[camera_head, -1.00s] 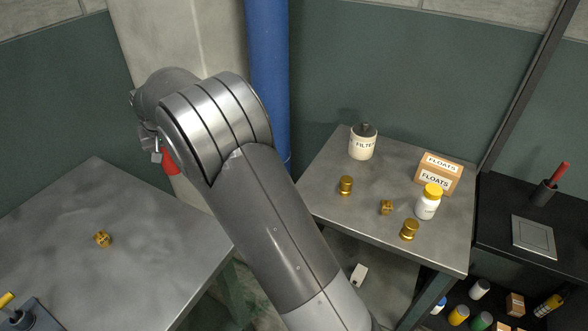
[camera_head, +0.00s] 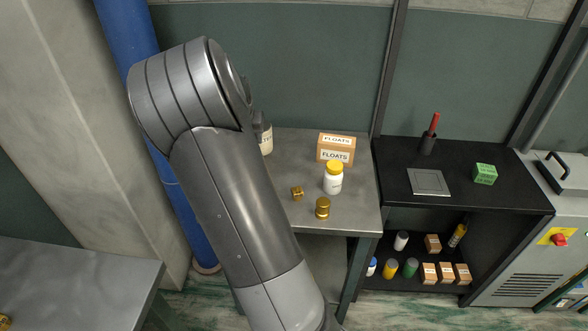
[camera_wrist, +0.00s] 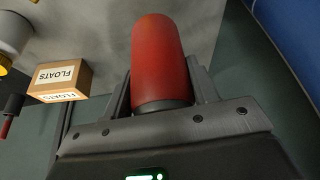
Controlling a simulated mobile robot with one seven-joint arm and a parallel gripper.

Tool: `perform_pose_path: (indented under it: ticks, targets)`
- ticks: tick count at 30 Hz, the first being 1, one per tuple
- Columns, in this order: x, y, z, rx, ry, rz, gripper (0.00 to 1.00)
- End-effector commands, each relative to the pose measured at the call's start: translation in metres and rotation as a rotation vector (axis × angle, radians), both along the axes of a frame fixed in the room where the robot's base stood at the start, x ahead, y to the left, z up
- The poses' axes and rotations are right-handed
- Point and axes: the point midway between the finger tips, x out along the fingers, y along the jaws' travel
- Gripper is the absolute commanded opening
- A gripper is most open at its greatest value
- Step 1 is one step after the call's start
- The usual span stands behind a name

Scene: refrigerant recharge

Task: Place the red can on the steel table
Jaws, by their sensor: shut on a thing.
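The red can (camera_wrist: 160,58) fills the middle of the wrist view, between the two fingers of my gripper (camera_wrist: 162,82). My gripper is shut on it near its dark end. In the head view my arm hides both the gripper and the can. A grey steel-topped table (camera_head: 355,205) stands in the middle of the head view, partly behind my arm. Another grey metal-topped table (camera_head: 75,275) is at the lower left. I cannot tell from the pictures how high the can is above a surface.
The middle table carries a FLOATS box (camera_head: 336,149), a yellow-capped white bottle (camera_head: 333,178), brass pieces (camera_head: 322,208) and a partly hidden FILTER jar (camera_head: 266,140). A black shelf unit (camera_head: 390,160) stands to its right. A blue pipe (camera_head: 135,60) rises at left.

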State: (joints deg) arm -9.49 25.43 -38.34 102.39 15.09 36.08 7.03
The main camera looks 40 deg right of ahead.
Motion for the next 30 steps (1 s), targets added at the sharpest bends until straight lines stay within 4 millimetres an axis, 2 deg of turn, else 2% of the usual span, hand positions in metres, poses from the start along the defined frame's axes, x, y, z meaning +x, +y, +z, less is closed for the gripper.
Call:
perform_pose_path:
  ticks: [1, 3, 6, 9, 13, 21, 30]
  targets:
    - [-0.015, -0.021, 0.0, 0.0, -0.001, -0.046, 0.22]
    - [-0.034, -0.045, 0.0, -0.001, 0.0, -0.101, 0.22]
    - [-0.056, -0.07, 0.0, 0.0, -0.001, -0.163, 0.22]
    - [-0.072, -0.087, 0.0, 0.0, -0.001, -0.206, 0.22]
    - [-0.081, -0.096, -0.006, 0.0, 0.001, -0.231, 0.22]
    - [-0.083, -0.097, -0.053, 0.0, 0.001, -0.236, 0.22]
    - [-0.083, -0.097, -0.082, 0.001, 0.001, -0.235, 0.22]
